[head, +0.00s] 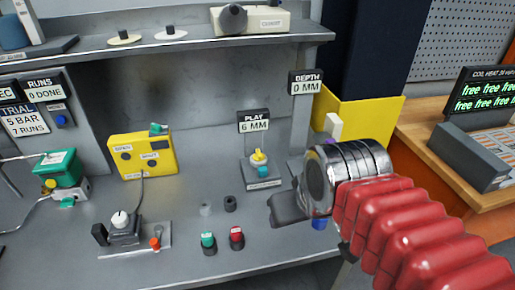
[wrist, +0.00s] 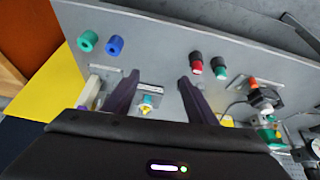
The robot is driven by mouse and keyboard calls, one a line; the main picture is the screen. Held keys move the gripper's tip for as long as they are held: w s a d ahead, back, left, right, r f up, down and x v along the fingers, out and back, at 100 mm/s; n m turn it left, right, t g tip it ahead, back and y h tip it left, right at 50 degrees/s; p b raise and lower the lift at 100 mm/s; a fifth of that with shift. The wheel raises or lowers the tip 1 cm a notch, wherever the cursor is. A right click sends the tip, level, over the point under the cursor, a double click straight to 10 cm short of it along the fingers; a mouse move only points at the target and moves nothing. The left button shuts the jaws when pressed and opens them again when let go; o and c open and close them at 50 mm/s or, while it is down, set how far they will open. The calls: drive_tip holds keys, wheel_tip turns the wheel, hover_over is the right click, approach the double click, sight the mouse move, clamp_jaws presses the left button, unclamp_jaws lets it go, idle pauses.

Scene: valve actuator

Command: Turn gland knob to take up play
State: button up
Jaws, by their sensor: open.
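The gland knob (head: 258,158) is a small yellow knob on a grey mount on the bench, below a display reading PLAY 6 MM (head: 253,121). In the wrist view a small yellow-topped part, which looks like the knob (wrist: 147,104), shows between my two dark fingers, beyond the gripper body. My gripper (head: 287,208) is to the right of the knob and in front of it in the head view, apart from it. Its fingers (wrist: 157,92) are spread and nothing is held between them. In the head view the fingers are partly hidden by the metal wrist.
A green button (head: 208,243) and a red button (head: 236,237) stand on the front of the bench. A yellow box (head: 143,156) and a switch block (head: 125,230) are to the left. A yellow panel (head: 372,118) stands behind my wrist. A DEPTH display (head: 306,82) reads 0 MM.

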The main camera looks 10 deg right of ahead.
drive_tip(key=w+r+n+g, duration=0.1)
drive_tip(key=w+r+n, duration=0.3)
drive_tip(key=w+r, duration=0.3)
drive_tip(key=n+g, duration=0.4)
drive_tip(key=n, duration=0.9)
hover_over(259, 152)
wheel_tip(259, 152, down, 3)
drive_tip(key=shift+f, duration=0.1)
drive_tip(key=shift+f, duration=0.15)
wheel_tip(259, 152, down, 14)
drive_tip(key=shift+r, duration=0.25)
drive_tip(key=shift+c, duration=0.4)
